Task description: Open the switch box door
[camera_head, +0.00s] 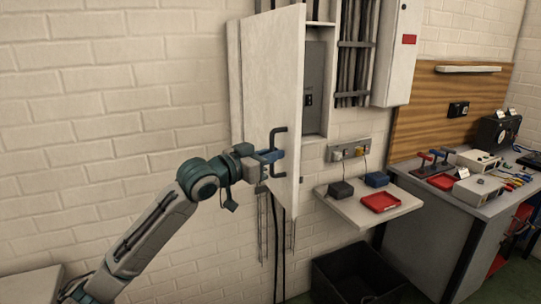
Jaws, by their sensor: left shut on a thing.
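The switch box door (268,85) is a pale panel that stands swung out from the wall, hinged on its left side. Behind it the grey interior of the switch box (315,85) shows, with a small dark switch on it. A dark bar handle (283,133) is on the door's right part. My left gripper (270,158), with blue fingers, reaches in from the left and is shut on the handle near its middle. The door hides the left part of the box. My right gripper is not in view.
A small wall shelf (350,208) to the right holds a red tray (380,202) and small dark and blue blocks. A black bin (355,275) stands below it. A workbench (430,205) with tools and devices is at the right. A tall grey cabinet (398,60) hangs right of the box.

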